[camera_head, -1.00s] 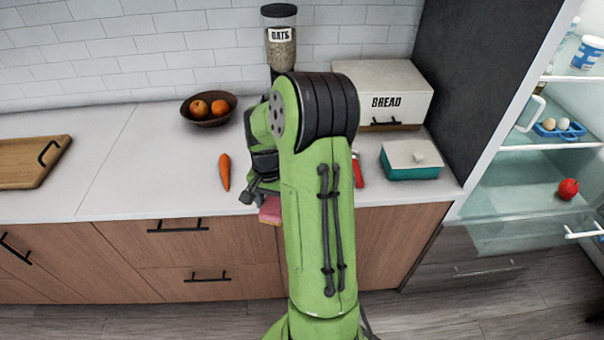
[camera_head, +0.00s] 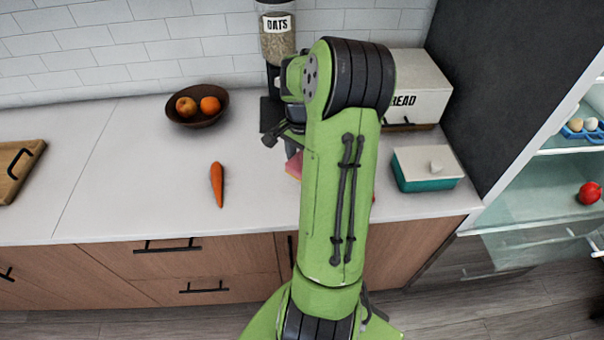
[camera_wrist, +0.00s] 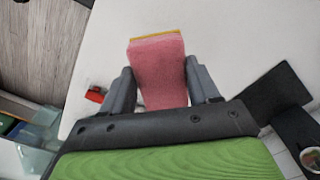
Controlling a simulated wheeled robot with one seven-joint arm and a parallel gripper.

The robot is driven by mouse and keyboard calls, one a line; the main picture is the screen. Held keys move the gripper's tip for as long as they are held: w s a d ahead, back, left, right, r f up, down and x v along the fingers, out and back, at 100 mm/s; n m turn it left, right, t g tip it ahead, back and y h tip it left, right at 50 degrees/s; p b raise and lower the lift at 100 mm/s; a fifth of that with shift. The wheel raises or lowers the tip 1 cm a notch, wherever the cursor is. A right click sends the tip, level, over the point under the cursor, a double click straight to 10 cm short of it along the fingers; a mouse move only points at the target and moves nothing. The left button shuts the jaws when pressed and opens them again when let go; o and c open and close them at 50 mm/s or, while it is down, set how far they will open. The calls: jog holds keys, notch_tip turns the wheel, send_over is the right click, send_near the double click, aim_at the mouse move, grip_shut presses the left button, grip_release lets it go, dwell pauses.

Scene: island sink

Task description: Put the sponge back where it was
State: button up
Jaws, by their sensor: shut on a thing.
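A pink sponge (camera_wrist: 158,70) with a thin yellow layer is between the two fingers of my gripper (camera_wrist: 160,88) in the wrist view. My gripper is shut on it, and the white counter shows beneath. In the head view, a small pink part of the sponge (camera_head: 293,166) shows at the left edge of my green arm, over the counter (camera_head: 140,190). My arm hides the fingers there. I cannot tell whether the sponge touches the counter.
A carrot (camera_head: 217,185) and a fruit bowl (camera_head: 197,108) are to the left. The oats dispenser (camera_head: 277,38) and bread box (camera_head: 418,88) stand behind. A teal and white dish (camera_head: 427,168) is to the right. A red thing (camera_wrist: 95,94) lies near the gripper.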

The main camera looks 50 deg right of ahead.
aim_at(301, 161)
notch_tip(301, 161, down, 8)
jog(key=shift+s+a+r+b, duration=0.1)
jog(key=shift+r+b, duration=0.05)
jog(key=shift+b, duration=0.25)
jog(key=shift+f, duration=0.2)
jog(key=o, duration=0.9)
jog(key=shift+o, duration=0.2)
notch_tip(301, 161, up, 13)
jog(key=shift+f+p, duration=0.2)
jog(key=shift+p, duration=0.65)
